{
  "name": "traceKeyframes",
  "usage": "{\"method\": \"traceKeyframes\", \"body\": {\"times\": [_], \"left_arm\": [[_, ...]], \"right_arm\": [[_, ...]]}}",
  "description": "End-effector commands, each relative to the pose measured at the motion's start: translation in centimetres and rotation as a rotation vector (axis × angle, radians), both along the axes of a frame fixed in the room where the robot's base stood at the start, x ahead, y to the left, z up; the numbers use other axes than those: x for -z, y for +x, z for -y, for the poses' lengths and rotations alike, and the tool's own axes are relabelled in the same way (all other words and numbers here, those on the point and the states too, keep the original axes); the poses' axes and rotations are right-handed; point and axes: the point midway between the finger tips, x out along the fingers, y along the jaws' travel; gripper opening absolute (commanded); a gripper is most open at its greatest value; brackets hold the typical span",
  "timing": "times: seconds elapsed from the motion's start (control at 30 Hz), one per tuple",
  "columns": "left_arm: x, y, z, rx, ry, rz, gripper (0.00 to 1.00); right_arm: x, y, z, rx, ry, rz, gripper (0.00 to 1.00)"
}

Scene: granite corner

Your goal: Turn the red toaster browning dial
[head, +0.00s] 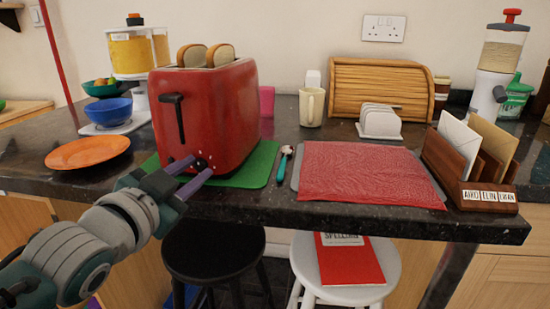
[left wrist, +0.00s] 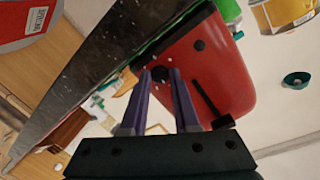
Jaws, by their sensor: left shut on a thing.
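The red toaster (head: 222,113) stands upright on a green mat (head: 258,166) near the counter's front edge, with two slices of bread in its top. Its black lever (head: 178,117) is on the front face. The small dark browning dial (head: 201,164) sits low on that face, ringed by pale marks. My left gripper (head: 194,168) has its purple fingers at either side of the dial and is shut on it. In the left wrist view, the dial (left wrist: 160,74) shows between the fingertips, against the red toaster (left wrist: 208,75). My right gripper is not in view.
An orange plate (head: 88,153) and a blue bowl (head: 108,111) are left of the toaster. A spoon (head: 285,163) and a red cloth (head: 365,175) lie to its right. A mug (head: 311,107) stands behind. Two stools are below the counter edge (head: 400,226).

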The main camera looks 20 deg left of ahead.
Motion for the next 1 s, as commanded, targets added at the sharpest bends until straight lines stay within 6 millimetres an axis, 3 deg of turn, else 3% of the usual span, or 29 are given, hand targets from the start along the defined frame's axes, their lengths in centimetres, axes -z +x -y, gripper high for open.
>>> {"method": "traceKeyframes", "body": {"times": [0.37,0.4,0.63,1.0], "left_arm": [[-0.08,0.04,0.05,0.001,-0.006,0.004,0.00],[-0.08,0.04,0.05,0.001,-0.006,0.004,0.31],[-0.05,0.02,0.03,0.000,-0.005,0.002,0.57],[-0.12,-0.68,0.11,0.000,-0.004,0.000,0.59]], "right_arm": [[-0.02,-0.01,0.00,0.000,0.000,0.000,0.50],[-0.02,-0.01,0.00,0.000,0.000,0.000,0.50],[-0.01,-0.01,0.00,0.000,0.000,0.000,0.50],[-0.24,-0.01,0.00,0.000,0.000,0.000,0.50]]}}
